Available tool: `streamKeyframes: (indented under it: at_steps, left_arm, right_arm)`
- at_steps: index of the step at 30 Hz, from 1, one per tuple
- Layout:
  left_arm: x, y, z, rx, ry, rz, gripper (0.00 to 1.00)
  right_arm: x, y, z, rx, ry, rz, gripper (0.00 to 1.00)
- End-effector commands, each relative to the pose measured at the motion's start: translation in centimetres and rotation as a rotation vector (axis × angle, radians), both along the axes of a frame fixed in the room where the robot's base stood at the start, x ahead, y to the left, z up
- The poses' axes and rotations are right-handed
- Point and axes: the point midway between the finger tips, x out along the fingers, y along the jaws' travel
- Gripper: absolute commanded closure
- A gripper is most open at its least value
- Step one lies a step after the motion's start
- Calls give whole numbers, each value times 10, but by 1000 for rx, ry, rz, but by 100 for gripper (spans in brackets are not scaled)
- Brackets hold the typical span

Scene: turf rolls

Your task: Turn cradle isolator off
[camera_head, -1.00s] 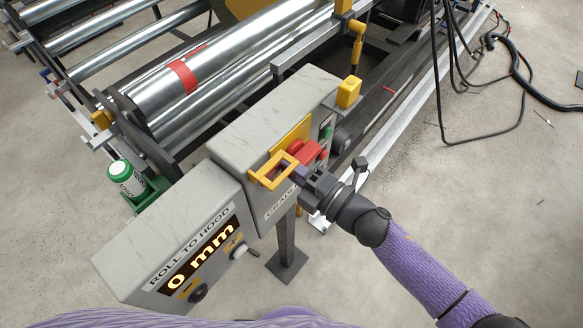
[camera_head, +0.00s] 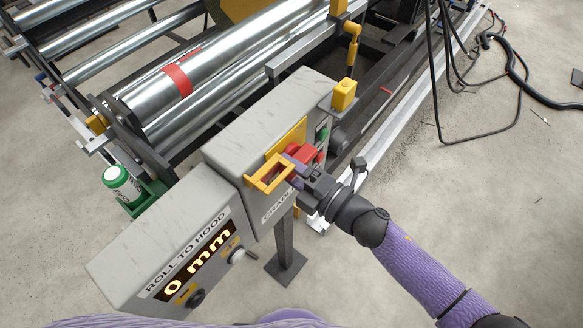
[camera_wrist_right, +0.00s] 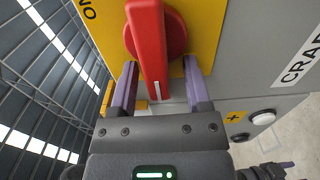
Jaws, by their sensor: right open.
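The cradle isolator is a red rotary handle (camera_wrist_right: 150,50) with a white line, on a red round base and yellow plate (camera_wrist_right: 205,30) in the right wrist view. In the head view its red part (camera_head: 304,152) shows on the front of the grey cradle box (camera_head: 270,115), partly hidden by my gripper. My right gripper (camera_wrist_right: 158,75) is open, with one purple finger on each side of the handle's end; contact cannot be told. It also shows in the head view (camera_head: 292,168), close to the box front. My left gripper is not in view.
A yellow bracket (camera_head: 262,181) sticks out beside the isolator. A green button (camera_head: 323,134) is on the box. A "ROLL TO HOOD" display box (camera_head: 125,256) reads 0 mm at lower left. Steel rollers (camera_head: 150,103) lie behind. Floor to the right is clear near my arm; cables lie beyond.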

Motion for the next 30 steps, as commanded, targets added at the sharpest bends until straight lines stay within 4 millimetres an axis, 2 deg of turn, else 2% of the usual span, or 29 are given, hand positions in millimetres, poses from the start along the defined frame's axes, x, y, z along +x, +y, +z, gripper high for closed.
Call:
streamKeyframes:
  at_steps: [5, 12, 18, 30]
  left_arm:
    - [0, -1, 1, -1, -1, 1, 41]
    - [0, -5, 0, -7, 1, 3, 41]
    - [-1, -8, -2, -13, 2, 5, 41]
    - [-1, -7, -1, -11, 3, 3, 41]
  right_arm:
    - [-7, -8, 0, 0, 2, 1, 38]
    - [-39, -53, -2, -1, 5, -1, 38]
    - [-56, -78, -1, -1, 2, -2, 38]
    - [-59, -81, 0, 0, 0, -1, 38]
